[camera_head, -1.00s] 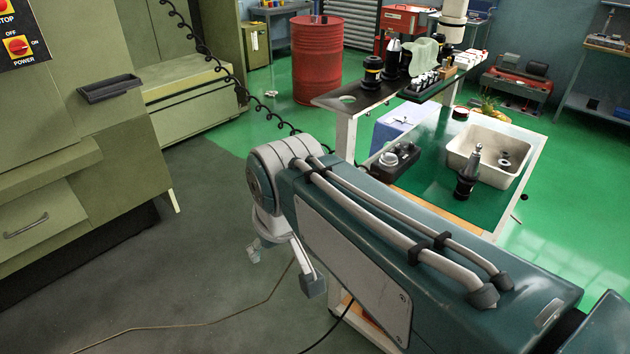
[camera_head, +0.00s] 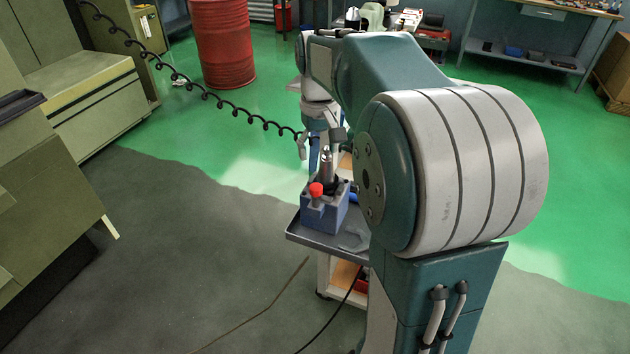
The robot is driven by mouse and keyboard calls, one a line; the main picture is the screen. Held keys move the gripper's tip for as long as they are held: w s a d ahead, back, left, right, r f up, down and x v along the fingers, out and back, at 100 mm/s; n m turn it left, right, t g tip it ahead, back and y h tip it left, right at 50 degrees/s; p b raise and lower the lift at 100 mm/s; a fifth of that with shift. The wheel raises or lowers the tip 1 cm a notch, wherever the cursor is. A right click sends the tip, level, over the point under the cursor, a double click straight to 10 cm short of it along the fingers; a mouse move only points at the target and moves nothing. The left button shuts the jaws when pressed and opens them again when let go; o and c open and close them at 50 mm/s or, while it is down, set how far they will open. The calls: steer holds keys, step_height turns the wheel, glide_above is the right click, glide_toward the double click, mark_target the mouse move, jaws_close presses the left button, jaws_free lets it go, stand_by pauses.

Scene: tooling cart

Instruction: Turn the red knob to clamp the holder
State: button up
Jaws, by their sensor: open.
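The red knob (camera_head: 316,189) sits on top of the near left part of a blue-grey clamping block (camera_head: 324,214). A metallic tapered holder (camera_head: 327,163) stands upright in the block, just behind and right of the knob. The block rests on a grey shelf (camera_head: 302,234) of the cart. My gripper (camera_head: 319,147) is open and points down, above and behind the block. Its fingers are apart, near the top of the holder. It is not on the knob. I cannot tell whether a finger touches the holder.
My own arm covers the right side of the cart. A coiled black cable (camera_head: 215,100) hangs across the left. A red barrel (camera_head: 225,45) stands at the back left, and a workbench (camera_head: 530,50) stands at the back right.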

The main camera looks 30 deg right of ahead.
mark_target(315, 186)
steer(key=f, duration=0.6)
steer(key=a+f, duration=0.1)
steer(key=f, duration=0.2)
steer(key=shift+a+f, duration=0.1)
steer(key=shift+f, duration=0.05)
steer(key=shift+d+f, duration=0.25)
steer(key=shift+d, duration=0.25)
steer(key=shift+a, duration=0.15)
steer(key=c, duration=1)
steer(key=shift+a, duration=0.1)
jaws_close()
